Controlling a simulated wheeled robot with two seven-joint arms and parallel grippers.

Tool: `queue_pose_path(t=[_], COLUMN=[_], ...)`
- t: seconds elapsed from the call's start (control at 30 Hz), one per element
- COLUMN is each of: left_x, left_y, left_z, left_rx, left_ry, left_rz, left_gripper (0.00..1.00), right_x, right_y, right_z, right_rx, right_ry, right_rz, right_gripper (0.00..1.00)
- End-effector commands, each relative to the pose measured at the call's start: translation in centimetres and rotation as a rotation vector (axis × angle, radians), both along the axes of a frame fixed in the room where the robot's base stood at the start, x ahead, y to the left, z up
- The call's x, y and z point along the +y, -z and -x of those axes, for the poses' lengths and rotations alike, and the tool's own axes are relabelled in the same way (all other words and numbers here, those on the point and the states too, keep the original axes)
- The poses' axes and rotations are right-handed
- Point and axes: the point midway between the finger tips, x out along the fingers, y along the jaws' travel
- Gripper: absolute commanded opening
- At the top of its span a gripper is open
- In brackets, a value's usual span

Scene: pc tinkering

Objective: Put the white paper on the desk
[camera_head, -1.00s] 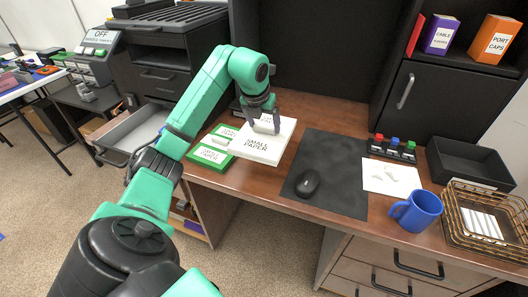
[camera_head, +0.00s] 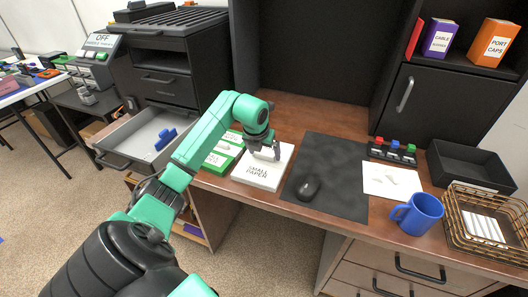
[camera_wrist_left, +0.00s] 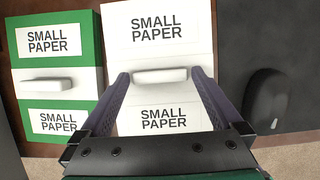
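The white paper pack (camera_head: 258,183), labelled SMALL PAPER, lies flat on the wooden desk (camera_head: 222,184), right of the green paper pack and left of the mousepad. In the left wrist view the white pack (camera_wrist_left: 185,93) shows a raised white handle (camera_wrist_left: 160,75) across its middle. My left gripper (camera_head: 264,152) is over the white pack. In the left wrist view its fingers (camera_wrist_left: 160,76) are apart on either side of the handle, with a visible gap to it. My right gripper is not in view.
The green paper pack (camera_wrist_left: 57,103) lies close beside the white one. The black mousepad (camera_head: 335,165) with a mouse (camera_head: 308,187) is right of it. A blue mug (camera_head: 419,212) and wire basket (camera_head: 455,218) stand farther right. An open drawer (camera_head: 125,134) is at left.

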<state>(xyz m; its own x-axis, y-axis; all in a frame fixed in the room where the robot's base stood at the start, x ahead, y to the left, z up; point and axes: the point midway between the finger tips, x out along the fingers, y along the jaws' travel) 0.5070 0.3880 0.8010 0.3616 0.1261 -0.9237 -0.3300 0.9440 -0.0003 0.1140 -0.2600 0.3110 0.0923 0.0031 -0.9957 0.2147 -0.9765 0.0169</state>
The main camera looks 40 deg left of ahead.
Motion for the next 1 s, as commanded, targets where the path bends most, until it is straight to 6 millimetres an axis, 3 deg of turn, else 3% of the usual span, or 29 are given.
queue_pose_path(t=[0.17, 0.5, 0.6, 1.0], left_x=[0.0, -1.1, -1.4, -1.5], left_y=[-1.2, -9.3, -10.7, -11.2], left_z=[0.4, 3.5, 4.1, 4.3], left_rx=[-0.002, -0.003, 0.000, 0.001], left_ry=[-0.001, 0.000, -0.001, 0.000], left_rz=[-0.003, -0.004, -0.002, 0.000], left_gripper=[1.00, 1.00, 1.00, 1.00], right_x=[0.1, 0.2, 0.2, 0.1], right_y=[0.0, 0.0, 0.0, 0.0], right_z=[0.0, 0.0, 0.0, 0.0], right_rx=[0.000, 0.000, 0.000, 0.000], right_ry=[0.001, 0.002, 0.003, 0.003], right_rz=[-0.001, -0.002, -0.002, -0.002], right_gripper=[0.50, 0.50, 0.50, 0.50])
